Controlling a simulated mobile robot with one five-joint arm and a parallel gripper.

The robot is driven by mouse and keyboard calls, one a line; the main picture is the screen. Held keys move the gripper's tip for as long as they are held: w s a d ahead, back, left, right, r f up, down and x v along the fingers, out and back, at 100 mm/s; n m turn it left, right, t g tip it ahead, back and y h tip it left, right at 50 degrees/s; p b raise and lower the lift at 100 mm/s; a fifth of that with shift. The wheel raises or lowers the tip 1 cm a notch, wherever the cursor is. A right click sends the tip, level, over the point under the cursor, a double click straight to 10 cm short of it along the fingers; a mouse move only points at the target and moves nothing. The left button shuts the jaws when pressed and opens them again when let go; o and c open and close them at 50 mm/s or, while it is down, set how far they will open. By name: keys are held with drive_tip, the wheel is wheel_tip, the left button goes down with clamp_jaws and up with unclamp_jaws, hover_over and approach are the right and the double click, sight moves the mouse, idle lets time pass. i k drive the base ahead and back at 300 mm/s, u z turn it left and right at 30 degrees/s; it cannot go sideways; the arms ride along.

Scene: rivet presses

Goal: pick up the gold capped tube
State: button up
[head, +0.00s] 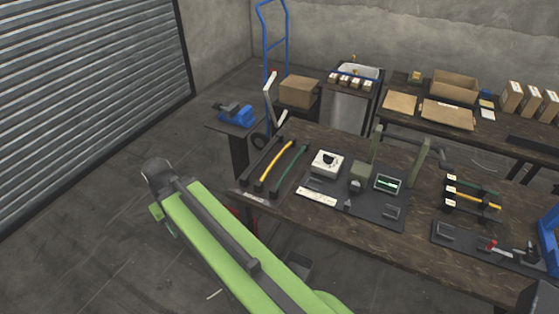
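I cannot make out a gold capped tube for certain. A long yellow tube-like piece (276,162) lies in a dark rack at the left end of the front workbench (350,232), beside a dark green one (289,170). Another yellow piece (475,199) lies in a small holder farther right, with a green one (473,185) behind it. Caps are too small to tell on any of them. My green arm reaches up from the bottom edge, left of the bench, over the floor.
Presses and fixtures stand on a dark mat (378,212) mid-bench. A blue vise (237,115) sits on a stand behind the bench's left end. A sink unit (347,108), boxes (455,84) and a blue hand truck (276,42) are behind. The left floor is clear.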

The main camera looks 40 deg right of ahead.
sight(257, 186)
drive_tip(key=i, duration=0.95)
drive_tip(key=u, duration=0.05)
